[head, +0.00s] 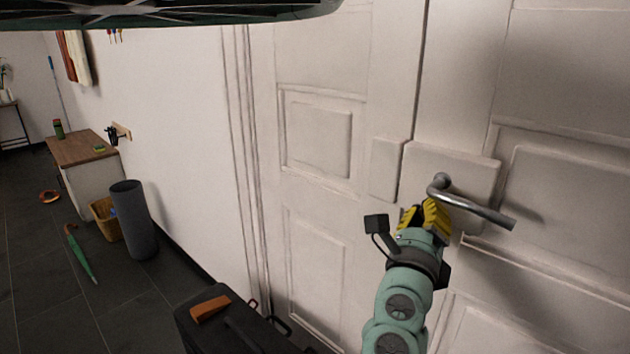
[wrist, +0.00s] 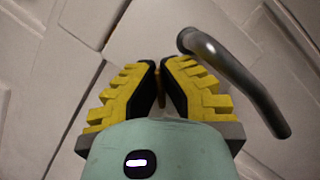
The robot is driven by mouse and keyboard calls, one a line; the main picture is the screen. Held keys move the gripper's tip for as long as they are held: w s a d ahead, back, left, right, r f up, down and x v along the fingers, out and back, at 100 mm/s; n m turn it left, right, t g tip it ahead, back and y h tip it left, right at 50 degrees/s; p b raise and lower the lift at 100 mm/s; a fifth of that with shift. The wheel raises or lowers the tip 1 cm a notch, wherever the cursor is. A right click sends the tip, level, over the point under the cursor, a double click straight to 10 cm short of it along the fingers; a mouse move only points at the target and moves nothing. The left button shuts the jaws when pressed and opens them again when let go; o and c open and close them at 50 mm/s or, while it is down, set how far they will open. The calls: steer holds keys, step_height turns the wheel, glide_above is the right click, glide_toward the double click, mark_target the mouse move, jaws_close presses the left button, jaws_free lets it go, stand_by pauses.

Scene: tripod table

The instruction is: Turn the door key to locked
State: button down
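The white door (head: 560,80) has a silver lever handle (head: 478,207), which also shows in the wrist view (wrist: 240,75). My gripper (head: 425,212) is at the lock plate (head: 480,165), just below and left of the handle's pivot. In the wrist view, my gripper's (wrist: 160,68) yellow and black fingers are nearly together at the tips. A thin brass-brown sliver, seemingly the door key (wrist: 161,100), shows in the narrow gap between them. The fingers hide most of it, so I cannot tell which way it is turned.
The handle lies close beside my right finger in the wrist view. A black cabinet (head: 235,325) with an orange-brown item (head: 210,308) stands below, left of the door. A grey bin (head: 132,220), a basket (head: 105,222) and a wooden-topped cabinet (head: 80,150) stand farther left.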

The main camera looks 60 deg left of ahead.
steer(key=c, duration=1.1)
jaws_free()
steer(key=shift+c, duration=0.2)
